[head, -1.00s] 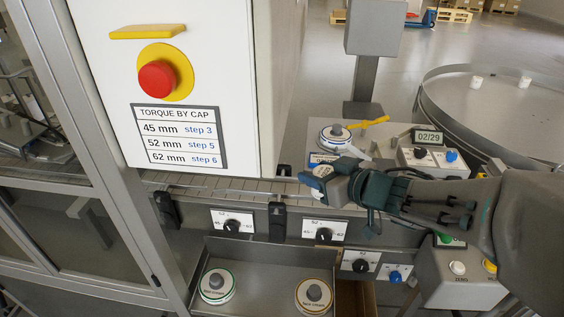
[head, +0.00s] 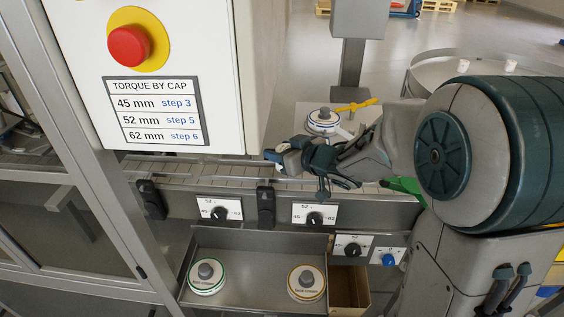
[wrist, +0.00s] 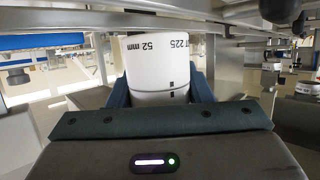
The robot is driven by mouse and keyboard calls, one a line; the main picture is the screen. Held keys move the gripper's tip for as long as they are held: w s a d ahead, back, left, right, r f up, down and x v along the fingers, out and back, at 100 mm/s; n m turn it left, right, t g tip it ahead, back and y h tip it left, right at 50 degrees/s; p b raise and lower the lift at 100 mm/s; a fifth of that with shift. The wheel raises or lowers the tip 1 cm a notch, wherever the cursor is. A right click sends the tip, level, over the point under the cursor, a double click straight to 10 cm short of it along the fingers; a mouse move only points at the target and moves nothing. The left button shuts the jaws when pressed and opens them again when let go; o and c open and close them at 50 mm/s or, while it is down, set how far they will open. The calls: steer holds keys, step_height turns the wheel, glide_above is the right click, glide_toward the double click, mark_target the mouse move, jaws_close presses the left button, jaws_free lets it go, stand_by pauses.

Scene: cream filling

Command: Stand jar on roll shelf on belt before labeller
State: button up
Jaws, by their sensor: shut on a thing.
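My gripper (head: 274,158) is shut on a white jar (wrist: 157,70), which fills the space between the fingers in the wrist view. The jar's side carries "52 mm" and "225", which read upside down there. In the head view the jar is mostly hidden by the gripper, at the far edge of the belt. The grey slatted belt (head: 215,172) runs in front of the white cabinet (head: 170,70). A white disc with a blue ring and grey knob (head: 323,121) stands behind the gripper, beside a yellow handle. I cannot tell if the jar touches the belt.
A tray (head: 255,250) below the belt holds a green-ringed disc (head: 206,276) and an orange-ringed disc (head: 306,282). Dial plates (head: 219,209) and black brackets (head: 265,207) line the belt's front. A round table (head: 440,68) stands at the back right. The belt left of my gripper is clear.

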steer(key=shift+f+b, duration=0.3)
steer(key=shift+f, duration=1.25)
